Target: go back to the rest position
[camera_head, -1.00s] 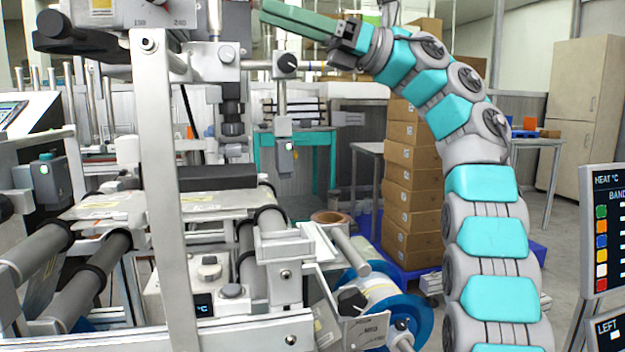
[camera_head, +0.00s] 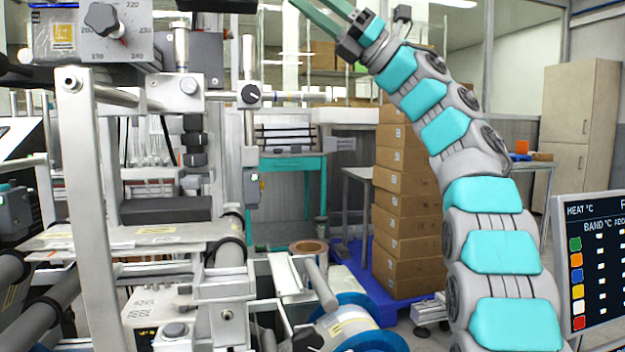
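My arm rises on the right side of the head view and bends up to the left. My gripper (camera_head: 318,14) is at the top edge of the picture, with long green fingers pointing up and left. The fingertips are cut off by the top edge, so whether they are apart or closed at the ends is hidden. I see nothing held in the part that shows. The gripper is high above the machine and touches nothing that I can see.
A film machine with a metal frame (camera_head: 95,200) and a dial box (camera_head: 110,32) fills the left. A blue reel (camera_head: 372,340) sits low in the middle. Stacked cartons (camera_head: 405,215) stand behind my arm. A heat panel (camera_head: 590,262) is at the right edge.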

